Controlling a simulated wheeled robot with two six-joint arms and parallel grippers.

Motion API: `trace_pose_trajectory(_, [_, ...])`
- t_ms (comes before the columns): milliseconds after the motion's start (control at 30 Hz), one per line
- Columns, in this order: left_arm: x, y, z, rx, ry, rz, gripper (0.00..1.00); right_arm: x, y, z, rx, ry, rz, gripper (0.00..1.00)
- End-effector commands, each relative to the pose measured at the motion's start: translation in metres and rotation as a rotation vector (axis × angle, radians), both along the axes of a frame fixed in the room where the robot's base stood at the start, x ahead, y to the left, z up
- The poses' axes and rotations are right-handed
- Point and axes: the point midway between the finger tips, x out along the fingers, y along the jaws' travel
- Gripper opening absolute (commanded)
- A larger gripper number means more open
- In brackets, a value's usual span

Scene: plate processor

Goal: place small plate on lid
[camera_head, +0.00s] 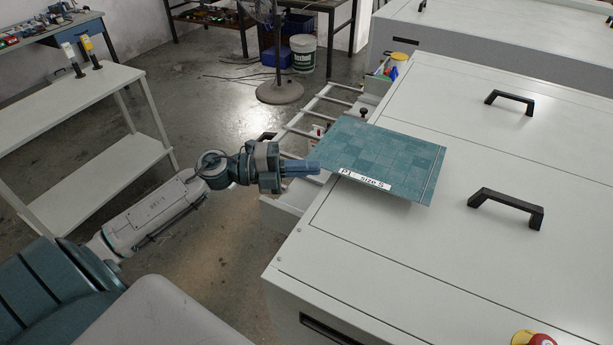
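The small plate (385,155) is a flat teal sheet with a checkered pattern and a white label reading "P1 size S" on its near edge. It reaches over the left edge of the white lid (400,250) of the machine. Part of it casts a shadow on the lid; I cannot tell whether it touches the lid. My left gripper (305,168) is at the plate's left corner, with its fingers closed together on that edge. The fingertips overlap the plate's corner. My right gripper is not in view.
The lid has two black handles (507,205) (510,102) right of the plate. A pale rail frame (305,122) lies behind my gripper, beside the machine. A white shelf table (100,150) stands at left. A red and yellow button (533,338) shows at bottom right. A fan (278,92) stands behind.

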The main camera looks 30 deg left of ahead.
Motion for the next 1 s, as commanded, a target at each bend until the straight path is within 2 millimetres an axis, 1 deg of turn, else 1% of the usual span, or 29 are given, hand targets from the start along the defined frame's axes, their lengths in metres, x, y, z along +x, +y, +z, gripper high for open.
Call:
trace_pose_trajectory(67, [0.002, 0.001, -0.002, -0.001, 0.002, 0.002, 0.0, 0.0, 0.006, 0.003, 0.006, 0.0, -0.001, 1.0])
trace_pose_trajectory(133, [0.002, 0.001, -0.009, -0.003, 0.003, 0.002, 0.0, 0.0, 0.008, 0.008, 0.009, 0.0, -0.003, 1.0])
trace_pose_trajectory(333, [0.002, 0.0, -0.032, -0.003, 0.003, 0.001, 0.0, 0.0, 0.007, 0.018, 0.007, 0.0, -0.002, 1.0])
trace_pose_trajectory(433, [0.001, 0.0, -0.036, -0.001, 0.001, 0.0, 0.0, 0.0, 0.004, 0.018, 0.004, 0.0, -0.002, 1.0])
trace_pose_trajectory(600, [0.001, 0.0, -0.036, 0.0, 0.0, 0.0, 0.0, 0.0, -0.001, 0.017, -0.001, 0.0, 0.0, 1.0])
trace_pose_trajectory(733, [0.001, 0.0, -0.041, 0.0, 0.0, 0.0, 0.0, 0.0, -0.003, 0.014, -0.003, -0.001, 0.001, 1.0])
trace_pose_trajectory(833, [0.001, 0.001, -0.039, 0.0, 0.0, 0.0, 0.19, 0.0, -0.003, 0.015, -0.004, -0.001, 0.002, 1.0])
trace_pose_trajectory(867, [0.001, 0.001, -0.039, 0.0, 0.0, 0.0, 0.23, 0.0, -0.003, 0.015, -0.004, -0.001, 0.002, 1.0])
trace_pose_trajectory(1000, [0.001, 0.0, -0.039, 0.0, 0.0, 0.0, 0.23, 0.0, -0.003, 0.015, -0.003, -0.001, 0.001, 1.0])
